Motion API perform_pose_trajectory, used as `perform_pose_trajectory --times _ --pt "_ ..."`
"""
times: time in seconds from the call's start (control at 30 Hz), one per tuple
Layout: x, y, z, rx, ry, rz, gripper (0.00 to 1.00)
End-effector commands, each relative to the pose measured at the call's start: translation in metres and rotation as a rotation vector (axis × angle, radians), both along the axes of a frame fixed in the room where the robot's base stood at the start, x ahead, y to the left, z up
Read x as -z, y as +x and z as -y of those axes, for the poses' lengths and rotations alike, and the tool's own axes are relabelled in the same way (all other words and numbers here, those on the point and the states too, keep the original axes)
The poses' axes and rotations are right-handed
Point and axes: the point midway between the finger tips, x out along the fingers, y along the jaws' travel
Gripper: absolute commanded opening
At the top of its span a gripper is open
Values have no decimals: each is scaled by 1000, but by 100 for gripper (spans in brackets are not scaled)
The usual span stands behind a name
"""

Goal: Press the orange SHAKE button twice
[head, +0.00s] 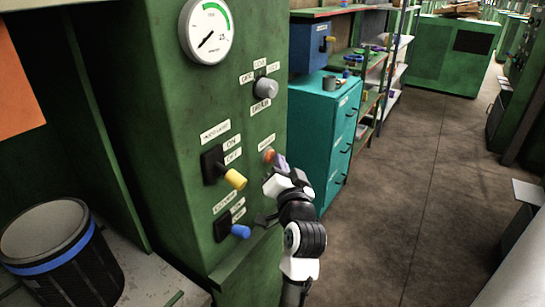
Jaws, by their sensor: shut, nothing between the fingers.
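The orange button (268,156) sits on the green machine panel, below a small white label (266,142) whose text is too small to read. My gripper (280,161) is shut and empty, its tip close to the right of the button in the picture. I cannot tell whether it touches the button. The gripper and wrist cover the panel just below and right of the button.
Left of the button are a yellow-handled switch (235,179) and a blue-handled switch (240,231). A grey knob (266,88) and a dial gauge (207,30) are above. A teal cabinet (313,120) stands behind. Floor (420,180) to the right is clear.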

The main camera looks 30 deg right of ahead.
Motion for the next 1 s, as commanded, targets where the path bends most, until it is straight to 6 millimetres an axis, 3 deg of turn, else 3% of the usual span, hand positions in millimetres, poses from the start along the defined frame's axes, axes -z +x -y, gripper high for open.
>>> perform_pose_trajectory --times 0.53,1.0 --pt "0 3 -1 -1 0 0 0" --pt "0 -12 4 0 -1 0 0"
